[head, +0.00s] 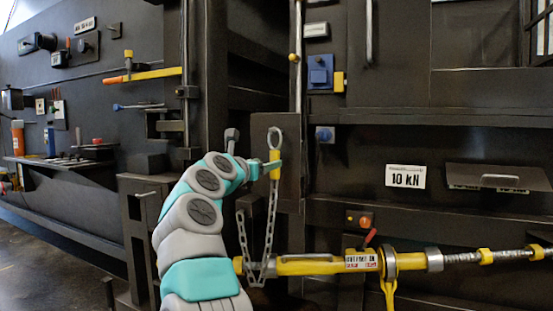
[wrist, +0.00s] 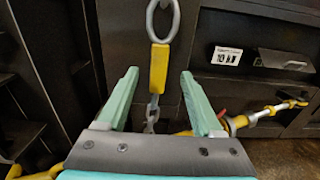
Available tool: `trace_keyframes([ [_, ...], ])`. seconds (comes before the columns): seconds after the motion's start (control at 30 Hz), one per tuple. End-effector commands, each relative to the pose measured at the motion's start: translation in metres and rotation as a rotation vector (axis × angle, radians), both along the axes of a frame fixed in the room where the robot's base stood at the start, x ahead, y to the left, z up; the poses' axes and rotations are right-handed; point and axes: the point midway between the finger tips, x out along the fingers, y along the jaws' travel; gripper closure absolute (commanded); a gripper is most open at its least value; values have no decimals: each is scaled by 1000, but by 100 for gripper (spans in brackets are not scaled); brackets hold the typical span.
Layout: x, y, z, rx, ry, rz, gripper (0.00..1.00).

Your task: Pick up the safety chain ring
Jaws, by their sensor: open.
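The safety chain ring (head: 276,136) is a grey metal oval at the top of a yellow sleeve (head: 275,165), against a dark plate. The grey chain (head: 271,215) hangs below the sleeve in a loop down to the yellow bar. In the wrist view the ring (wrist: 163,18) is at the top, beyond my fingertips. The yellow sleeve (wrist: 158,68) lies between the two teal fingers of my gripper (wrist: 158,76), with a gap on each side. My gripper is open and holds nothing. In the head view my gripper (head: 266,169) is at the sleeve, partly hidden.
A yellow bar with a threaded rod (head: 323,265) runs to the right below my gripper. A "10 kN" label (head: 405,177) and a hooded slot (head: 500,178) are on the dark panel at right. A shelf (head: 70,165) with tools is at left.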

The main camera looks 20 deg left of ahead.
Motion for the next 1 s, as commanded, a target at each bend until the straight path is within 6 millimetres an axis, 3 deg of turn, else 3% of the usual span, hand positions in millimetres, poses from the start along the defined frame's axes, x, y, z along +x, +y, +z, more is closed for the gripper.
trace_keyframes([
  [0.6, 64, -4, -3, -9, -1, -1, 32],
  [1.0, 70, -4, -6, -6, -1, 2, 34],
])
